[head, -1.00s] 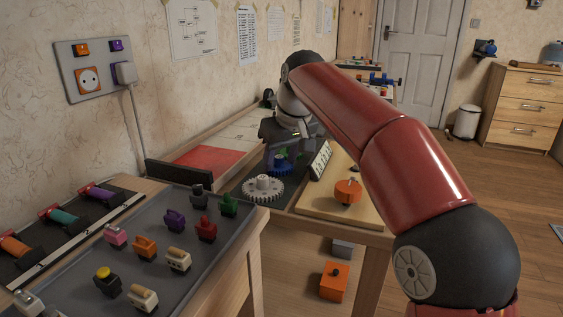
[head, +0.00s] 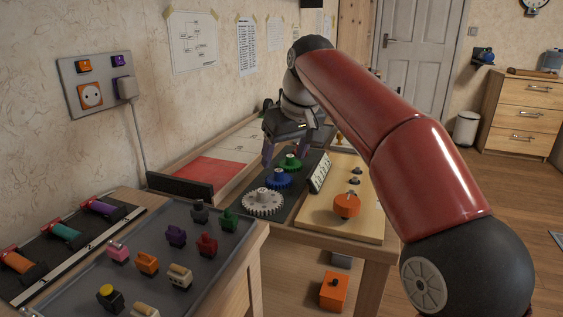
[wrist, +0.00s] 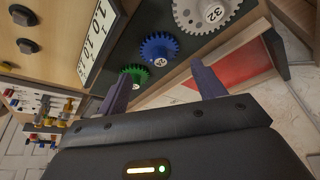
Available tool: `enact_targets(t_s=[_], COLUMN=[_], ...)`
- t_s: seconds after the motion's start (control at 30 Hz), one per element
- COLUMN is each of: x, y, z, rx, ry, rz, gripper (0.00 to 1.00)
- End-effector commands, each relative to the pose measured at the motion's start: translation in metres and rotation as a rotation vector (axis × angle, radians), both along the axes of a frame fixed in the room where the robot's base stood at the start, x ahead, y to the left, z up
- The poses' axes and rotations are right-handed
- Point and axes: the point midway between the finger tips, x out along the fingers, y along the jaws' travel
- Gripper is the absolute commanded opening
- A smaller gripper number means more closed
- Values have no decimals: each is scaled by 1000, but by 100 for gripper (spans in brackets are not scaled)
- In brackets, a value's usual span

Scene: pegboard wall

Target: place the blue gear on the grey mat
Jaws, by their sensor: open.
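The blue gear (head: 278,180) sits on a dark board between a large white gear (head: 262,203) and a green gear (head: 290,162). My gripper (head: 285,152) is open and empty, raised above the board near the green and blue gears. In the wrist view the blue gear (wrist: 158,49) shows just beyond the spread fingers (wrist: 162,78), apart from them. The green gear (wrist: 133,77) is close to the left finger there. I cannot tell for sure which surface is the grey mat.
A red panel (head: 208,171) and a pale panel (head: 236,146) lie left of the gear board. A wooden board with an orange knob (head: 346,205) is to the right. A grey tray (head: 216,262) with several small coloured pieces stands in front.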

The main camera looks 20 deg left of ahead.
Motion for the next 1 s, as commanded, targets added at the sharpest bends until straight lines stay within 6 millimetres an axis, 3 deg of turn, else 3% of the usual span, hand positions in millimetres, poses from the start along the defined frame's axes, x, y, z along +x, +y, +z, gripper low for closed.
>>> enact_targets(t_s=[0.1,0.3,0.73,0.87,1.0], x=[-6,-14,-20,-34,-64], y=[-7,-15,-25,-57,-117], z=[28,54,61,61,46], rx=[2,0,-5,-22,-40], ry=[-2,0,-4,-24,-52], rz=[0,0,-15,-87,-229], gripper=[68,68,68,68,68])
